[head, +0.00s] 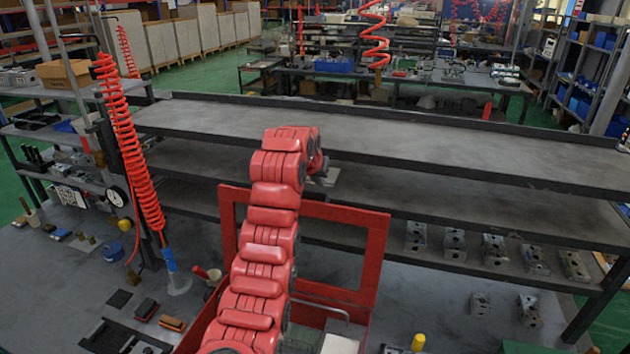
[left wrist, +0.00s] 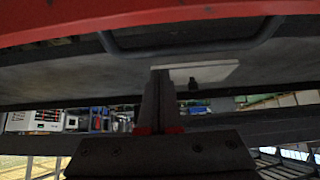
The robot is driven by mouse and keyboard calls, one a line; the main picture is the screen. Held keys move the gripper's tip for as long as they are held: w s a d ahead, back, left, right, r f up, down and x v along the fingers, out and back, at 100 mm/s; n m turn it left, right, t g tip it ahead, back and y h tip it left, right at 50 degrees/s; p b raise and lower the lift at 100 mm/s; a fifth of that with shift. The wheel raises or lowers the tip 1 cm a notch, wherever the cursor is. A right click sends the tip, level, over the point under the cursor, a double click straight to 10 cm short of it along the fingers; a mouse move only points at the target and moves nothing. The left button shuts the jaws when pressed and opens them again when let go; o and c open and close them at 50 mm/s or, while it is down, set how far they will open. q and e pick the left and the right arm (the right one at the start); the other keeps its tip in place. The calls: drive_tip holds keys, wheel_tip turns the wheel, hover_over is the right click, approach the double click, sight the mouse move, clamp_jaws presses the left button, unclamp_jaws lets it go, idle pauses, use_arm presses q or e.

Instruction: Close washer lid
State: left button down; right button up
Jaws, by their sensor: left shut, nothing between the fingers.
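The washer lid (head: 374,258) is a red frame with a rectangular window, raised and tilted up behind the washer tub. The red washer tub (head: 196,335) is at the bottom centre of the head view, open on top, with its inside partly hidden by my arm. My red left arm crosses in front of the lid and bends over its top edge. In the left wrist view my left gripper (left wrist: 158,98) is shut and empty. A red band (left wrist: 130,20), which looks like part of the washer or lid, runs across the top there, apart from the fingertips.
A long grey shelf unit (head: 440,152) stands behind the lid, with several metal valve blocks (head: 493,249) on its lower right. A red coiled hose (head: 128,145) hangs at left. A yellow-topped item (head: 418,342) stands right of the tub. The grey bench at left holds small tools.

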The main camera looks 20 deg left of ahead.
use_arm(q)
drive_tip(key=shift+s+p, duration=0.9)
drive_tip(key=shift+s, duration=0.65)
